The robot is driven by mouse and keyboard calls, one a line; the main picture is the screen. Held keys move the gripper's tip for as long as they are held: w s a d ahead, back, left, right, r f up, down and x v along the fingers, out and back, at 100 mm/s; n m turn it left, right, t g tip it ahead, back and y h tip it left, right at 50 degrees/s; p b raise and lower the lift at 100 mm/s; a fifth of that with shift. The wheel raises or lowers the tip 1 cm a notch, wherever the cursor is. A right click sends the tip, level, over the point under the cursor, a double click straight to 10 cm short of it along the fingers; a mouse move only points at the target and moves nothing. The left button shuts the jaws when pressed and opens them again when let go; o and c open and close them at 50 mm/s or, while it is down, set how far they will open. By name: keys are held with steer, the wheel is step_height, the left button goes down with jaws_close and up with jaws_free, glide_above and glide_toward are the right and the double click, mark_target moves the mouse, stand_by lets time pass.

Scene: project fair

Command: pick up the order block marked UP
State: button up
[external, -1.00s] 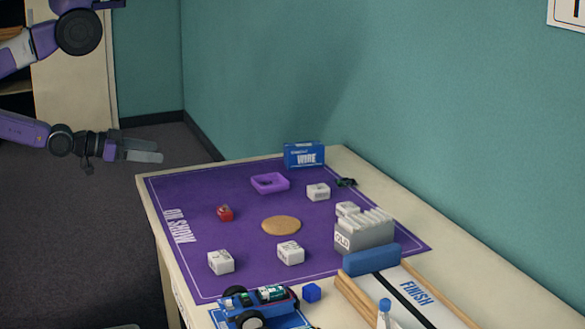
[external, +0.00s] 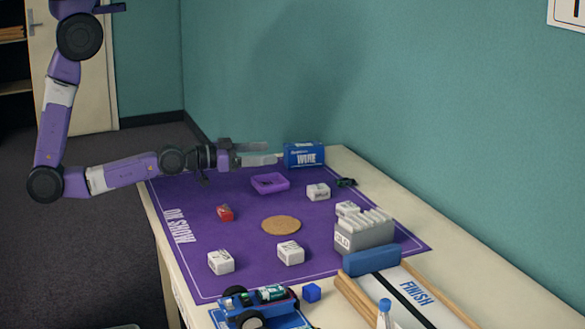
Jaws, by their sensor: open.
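Several white order blocks rest on the purple mat (external: 250,275). One white block (external: 221,262) is near the front left, one white block (external: 291,253) is at the front middle, and one white block (external: 318,192) is at the back. Another white block (external: 347,208) is partly hidden behind the grey holder. Their markings are too small to read, so I cannot tell which says UP. My gripper (external: 277,153) is open and empty. It points right above the back part of the mat, near the blue wire box, and appears apart from every block.
A blue wheeled car (external: 258,306) and FINISH track (external: 405,298) are in front.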

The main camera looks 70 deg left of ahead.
steer(key=w+d+m+g, duration=0.2)
steer(key=w+m+g, duration=0.1)
steer(key=w, duration=0.6)
steer(key=w+d+m+g+h+b, duration=0.1)
steer(key=w+d+m+g, duration=0.25)
steer(key=w, duration=0.55)
steer(key=w+d+m+g, duration=0.15)
steer(key=w+m, duration=0.25)
steer(key=w, duration=0.5)
steer(key=m+g+y, duration=0.3)
steer(key=m+g, duration=0.3)
steer(key=g, duration=0.4)
glide_above(319, 187)
steer(key=f, duration=0.4)
steer(key=shift+a, duration=0.25)
steer(key=shift+s+f, duration=0.1)
steer(key=shift+f, duration=0.05)
step_height(319, 187, down, 8)
steer(key=shift+d+r, duration=0.1)
steer(key=shift+r, duration=0.15)
steer(key=c, duration=1.5)
